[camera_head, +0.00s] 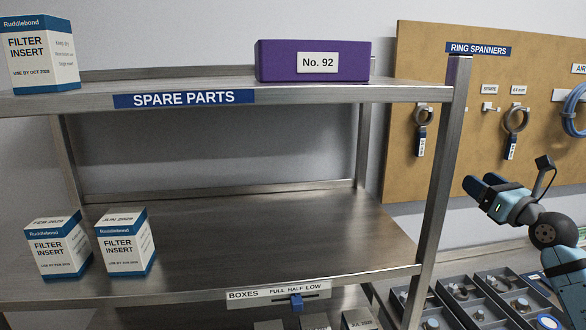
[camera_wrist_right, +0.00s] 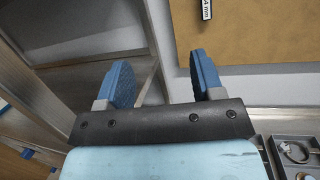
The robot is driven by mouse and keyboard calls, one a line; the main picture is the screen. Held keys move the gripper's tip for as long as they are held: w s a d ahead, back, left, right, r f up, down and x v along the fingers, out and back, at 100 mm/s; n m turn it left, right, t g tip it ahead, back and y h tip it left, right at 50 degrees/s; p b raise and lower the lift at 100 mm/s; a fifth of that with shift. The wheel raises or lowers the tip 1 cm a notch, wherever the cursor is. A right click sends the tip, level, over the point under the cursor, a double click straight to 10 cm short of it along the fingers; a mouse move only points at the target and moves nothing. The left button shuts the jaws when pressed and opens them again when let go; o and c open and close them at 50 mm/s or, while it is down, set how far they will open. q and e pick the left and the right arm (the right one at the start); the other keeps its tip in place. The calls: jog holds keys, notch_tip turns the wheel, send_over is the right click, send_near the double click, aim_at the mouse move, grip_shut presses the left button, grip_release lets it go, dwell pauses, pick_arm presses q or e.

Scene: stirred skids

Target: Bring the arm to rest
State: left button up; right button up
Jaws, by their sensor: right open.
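My right gripper (camera_head: 481,186) is raised at the right of the head view, to the right of the shelf's front post and in front of the pegboard. In the right wrist view its two blue fingers (camera_wrist_right: 163,82) stand well apart with nothing between them. The gripper is open and empty, and it touches nothing that I can see. My left gripper is not in either view.
A metal shelf (camera_head: 230,290) holds filter insert boxes (camera_head: 125,243) and a purple box (camera_head: 312,62). A pegboard (camera_head: 420,60) carries ring spanners (camera_head: 516,121). Dark trays of parts (camera_head: 488,305) lie below my right arm. The lower shelf's right side is bare.

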jog(key=s+a+f+m+t+h, duration=0.45)
jog(key=s+a+f+m, duration=0.25)
jog(key=m, duration=0.7)
jog(key=s+f+m+g+h, duration=0.4)
jog(key=s+f+m+g, duration=0.15)
jog(key=f+m, duration=0.4)
jog(key=s+f+m+g+h, duration=0.45)
jog(key=s+f+m, duration=0.3)
jog(key=m, duration=0.25)
jog(key=s+a+f+m+g+y, duration=0.1)
jog(key=s+a+f+g+y, duration=0.45)
jog(key=s, duration=0.45)
jog(key=s+a+f+m+g+y, duration=0.25)
jog(key=s+a+f+g, duration=0.25)
jog(key=s+a+f, duration=0.4)
jog(key=w+a+f+t+y, duration=0.1)
jog(key=w+a+f+t, duration=0.1)
jog(key=f, duration=0.4)
jog(key=w+a+f+n+t+y, duration=0.1)
jog(key=w+a+f+t+y, duration=0.1)
jog(key=f+t, duration=0.3)
jog(key=shift+w+a+f+n, duration=0.35)
jog(key=shift+w+a, duration=0.2)
jog(key=shift+w, duration=0.35)
